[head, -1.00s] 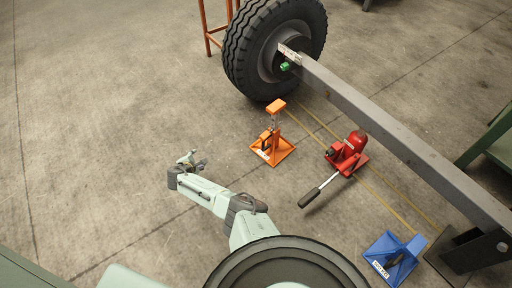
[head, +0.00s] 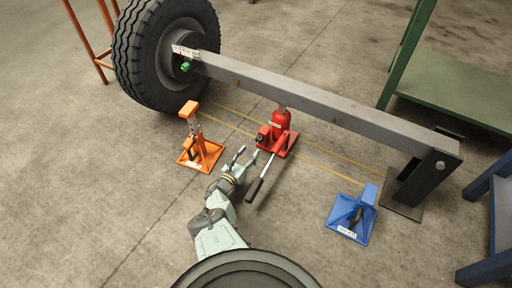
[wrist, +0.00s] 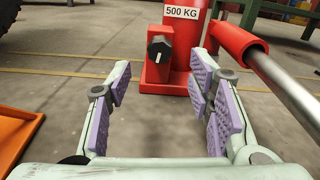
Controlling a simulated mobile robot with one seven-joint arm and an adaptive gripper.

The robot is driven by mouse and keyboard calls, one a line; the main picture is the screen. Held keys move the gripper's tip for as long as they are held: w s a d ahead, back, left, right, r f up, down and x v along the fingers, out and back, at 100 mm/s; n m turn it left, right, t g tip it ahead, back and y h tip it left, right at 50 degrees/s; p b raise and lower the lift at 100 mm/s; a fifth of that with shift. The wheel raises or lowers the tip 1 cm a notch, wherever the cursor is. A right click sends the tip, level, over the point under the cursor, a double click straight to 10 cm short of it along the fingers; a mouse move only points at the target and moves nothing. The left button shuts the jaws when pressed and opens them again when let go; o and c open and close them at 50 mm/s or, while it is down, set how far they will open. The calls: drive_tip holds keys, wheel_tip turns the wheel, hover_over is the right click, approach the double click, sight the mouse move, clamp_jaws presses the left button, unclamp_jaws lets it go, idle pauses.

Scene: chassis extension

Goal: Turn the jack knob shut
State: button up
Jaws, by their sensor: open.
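The red bottle jack (head: 279,128) stands on the floor beneath the grey beam, its handle (head: 254,190) sloping toward me. In the wrist view the jack's red body (wrist: 185,52) bears a "500 KG" label. The black jack knob (wrist: 159,49), with a white mark upright on its face, sits on a red block left of the body. My gripper (wrist: 163,103) is open and empty, its purple pads apart. The knob lies ahead of it, between the fingers in the picture, and not touched. In the head view my gripper (head: 240,160) is just left of the jack.
An orange jack stand (head: 200,150) stands close on the left and a blue one (head: 354,215) on the right. The jack's handle socket (wrist: 240,45) and lever (wrist: 285,85) are close to my right finger. The beam (head: 320,105) runs from the wheel (head: 135,60) to a dark post.

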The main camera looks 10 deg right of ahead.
sight(258, 141)
drive_tip(key=b+x, duration=0.1)
drive_tip(key=x, duration=0.1)
drive_tip(key=b+x, duration=0.2)
drive_tip(key=x, duration=0.1)
drive_tip(key=shift+w+d+f, duration=0.2)
drive_tip(key=shift+w, duration=0.1)
drive_tip(key=shift+w+d+r, duration=0.15)
drive_tip(key=shift+w+d, duration=0.15)
drive_tip(key=shift+w, duration=0.05)
clamp_jaws()
drive_tip(key=shift+m, duration=2.8)
